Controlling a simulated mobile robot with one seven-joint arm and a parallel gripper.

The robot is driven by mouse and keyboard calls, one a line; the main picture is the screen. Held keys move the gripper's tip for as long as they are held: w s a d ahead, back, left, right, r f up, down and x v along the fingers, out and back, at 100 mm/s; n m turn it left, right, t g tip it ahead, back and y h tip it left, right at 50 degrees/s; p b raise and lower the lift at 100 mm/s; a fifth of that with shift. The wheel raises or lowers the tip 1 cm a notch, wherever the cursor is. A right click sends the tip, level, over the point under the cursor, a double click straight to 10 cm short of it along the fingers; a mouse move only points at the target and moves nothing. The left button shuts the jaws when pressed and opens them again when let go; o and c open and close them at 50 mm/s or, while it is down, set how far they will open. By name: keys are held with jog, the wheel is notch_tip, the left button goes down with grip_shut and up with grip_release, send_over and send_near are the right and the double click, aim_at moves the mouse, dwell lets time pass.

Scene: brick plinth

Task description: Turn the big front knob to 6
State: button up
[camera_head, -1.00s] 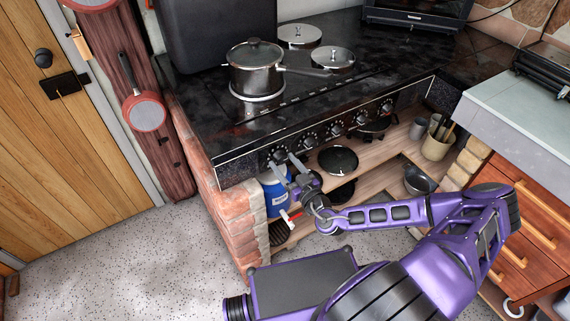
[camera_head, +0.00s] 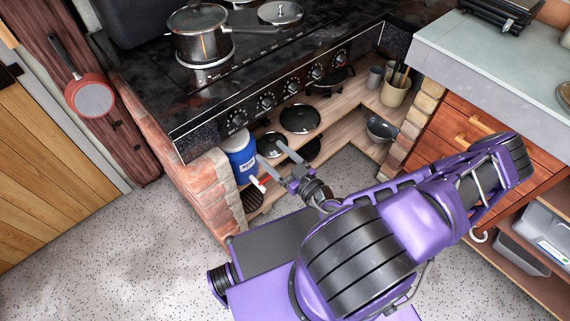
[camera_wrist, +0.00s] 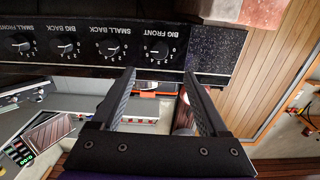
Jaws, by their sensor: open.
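The big front knob (camera_wrist: 158,50) is a round black knob on the stove's black control panel, under an upside-down "BIG FRONT" label in the wrist view. Its exact setting is too small to read. In the head view it is the leftmost knob (camera_head: 237,122) of the row. My gripper (camera_head: 272,151) is open and empty, below and to the right of that knob, apart from it. In the wrist view my gripper's two fingers (camera_wrist: 158,74) reach toward the panel, with the knob seen beyond the gap between their tips.
More knobs (camera_head: 293,87) line the panel. A pot (camera_head: 198,38) stands on the black stovetop. A blue container (camera_head: 239,158) and pans (camera_head: 300,118) occupy the shelf below, close to my gripper. A brick plinth (camera_head: 205,190) stands at left and drawers (camera_head: 475,125) at right.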

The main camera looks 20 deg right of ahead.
jog(key=shift+v, duration=2.3)
